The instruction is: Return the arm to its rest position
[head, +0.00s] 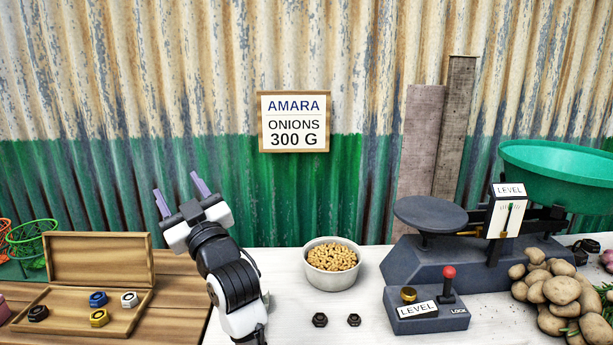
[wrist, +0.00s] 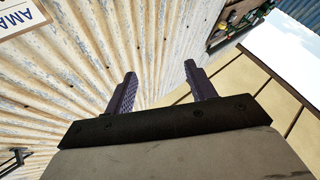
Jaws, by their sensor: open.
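My gripper (head: 179,201) is raised above the stall at the left of centre in the head view, near the wooden box. Its two purple fingers stand apart and point up toward the corrugated wall. In the wrist view my gripper (wrist: 162,92) is open with nothing between the fingers; the wall and a beige slatted surface lie beyond them. My arm rises from the bottom edge of the head view, left of the white bowl.
An open wooden box (head: 100,262) with several hex weights stands at left. A bowl of brown pieces (head: 332,282), two black nuts (head: 320,320) and a balance scale (head: 440,262) stand right of my arm. Potatoes (head: 560,290) lie at far right. The air around my gripper is clear.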

